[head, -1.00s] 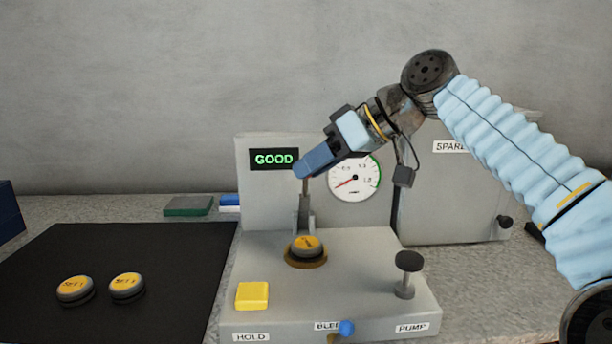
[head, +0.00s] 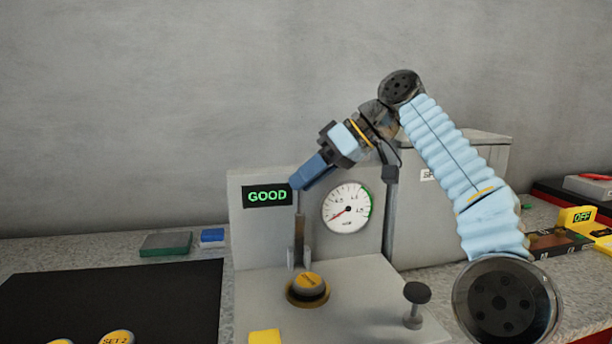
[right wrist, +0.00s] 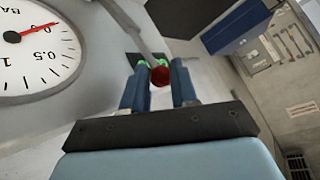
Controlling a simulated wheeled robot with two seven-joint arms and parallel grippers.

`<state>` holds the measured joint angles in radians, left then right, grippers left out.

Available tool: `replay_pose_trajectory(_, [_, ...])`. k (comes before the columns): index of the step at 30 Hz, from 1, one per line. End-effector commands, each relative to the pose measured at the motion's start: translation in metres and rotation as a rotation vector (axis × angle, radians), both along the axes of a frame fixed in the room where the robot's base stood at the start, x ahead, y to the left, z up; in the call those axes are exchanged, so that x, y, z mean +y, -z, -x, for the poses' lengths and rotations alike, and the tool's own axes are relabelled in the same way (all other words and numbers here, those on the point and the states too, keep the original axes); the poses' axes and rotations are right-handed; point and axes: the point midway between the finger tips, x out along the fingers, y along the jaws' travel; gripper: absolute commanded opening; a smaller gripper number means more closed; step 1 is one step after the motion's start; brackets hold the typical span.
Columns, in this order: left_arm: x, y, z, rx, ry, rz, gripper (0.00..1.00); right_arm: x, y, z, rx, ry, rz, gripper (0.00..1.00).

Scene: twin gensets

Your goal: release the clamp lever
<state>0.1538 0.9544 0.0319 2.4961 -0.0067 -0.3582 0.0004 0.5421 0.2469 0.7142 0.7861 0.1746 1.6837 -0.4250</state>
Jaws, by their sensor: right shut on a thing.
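The clamp lever (head: 299,232) stands upright on the grey test stand (head: 262,292), behind a round puck with a yellow top (head: 309,281) that sits in a brass-coloured seat. My right gripper (head: 297,184) is at the lever's top end, coming in from the upper right. In the right wrist view the lever's red knob (right wrist: 160,76) lies between the two blue fingers, and the gripper is shut on the lever there. The fingers hide the knob in the head view. My left gripper is not in view.
The stand carries a GOOD display (head: 267,195), a dial gauge (head: 347,208), a black pump knob (head: 416,296) and a yellow block (head: 264,337). A black mat (head: 110,292) with pucks lies at left. A grey box (head: 440,230) stands behind my right arm.

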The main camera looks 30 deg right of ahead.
Motion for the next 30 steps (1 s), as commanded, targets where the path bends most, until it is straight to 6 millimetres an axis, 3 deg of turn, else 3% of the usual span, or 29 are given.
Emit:
replay_pose_trajectory(7, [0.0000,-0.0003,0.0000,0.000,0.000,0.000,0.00,-0.0055,0.0026,-0.0063,-0.003,0.022,-0.002,0.00])
replay_pose_trajectory(8, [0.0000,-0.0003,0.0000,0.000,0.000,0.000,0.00,-0.0055,0.0026,-0.0063,-0.003,0.022,-0.001,0.29])
replay_pose_trajectory(15, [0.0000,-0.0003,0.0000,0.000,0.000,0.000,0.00,-0.0051,0.0022,-0.0058,-0.005,0.021,0.000,0.63])
replay_pose_trajectory(30, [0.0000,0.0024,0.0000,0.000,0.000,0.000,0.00,-0.0016,0.0026,-0.0030,-0.021,0.021,0.005,0.63])
